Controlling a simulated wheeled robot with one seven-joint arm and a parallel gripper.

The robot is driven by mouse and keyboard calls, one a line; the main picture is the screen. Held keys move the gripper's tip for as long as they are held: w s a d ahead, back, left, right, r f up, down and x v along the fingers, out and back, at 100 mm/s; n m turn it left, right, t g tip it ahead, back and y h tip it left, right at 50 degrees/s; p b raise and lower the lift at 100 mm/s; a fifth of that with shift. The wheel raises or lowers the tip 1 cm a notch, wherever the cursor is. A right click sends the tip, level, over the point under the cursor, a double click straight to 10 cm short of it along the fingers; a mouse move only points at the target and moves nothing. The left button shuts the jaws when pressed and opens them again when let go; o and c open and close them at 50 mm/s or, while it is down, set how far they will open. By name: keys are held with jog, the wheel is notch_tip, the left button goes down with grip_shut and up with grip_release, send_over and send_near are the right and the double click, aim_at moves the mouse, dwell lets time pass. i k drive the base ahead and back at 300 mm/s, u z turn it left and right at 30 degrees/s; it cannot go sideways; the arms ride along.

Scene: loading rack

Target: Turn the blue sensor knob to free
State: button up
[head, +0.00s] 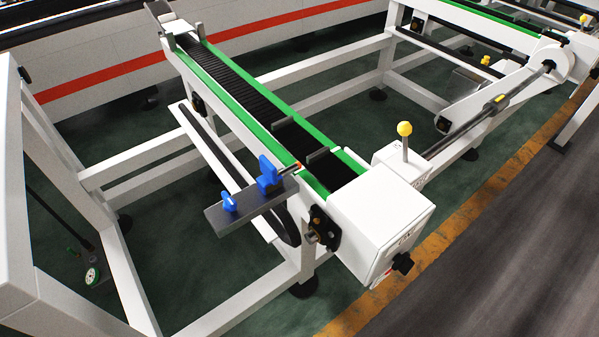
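A grey bar-like bracket (255,204) sticks out to the left from the near end of the conveyor in the head view. Two blue parts sit on it. The smaller blue knob (229,202) is near the bracket's outer left end. The larger blue block-like part (268,174) stands closer to the conveyor. I cannot tell from this view which one is the sensor knob, nor any free or locked marking. A small orange-red spot shows by the bracket's inner end. My gripper is not in view.
The conveyor has green rails (222,82) and a dark belt. A white box (378,218) at its end carries a yellow-topped lever (404,130) and a black knob (402,262). White frame beams surround the bracket below and at left. Grey floor (500,265) lies open at lower right.

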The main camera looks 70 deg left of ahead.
aim_at(230, 204)
jog(key=i, duration=1.3)
jog(key=u, duration=5.1)
jog(key=i, duration=1.25)
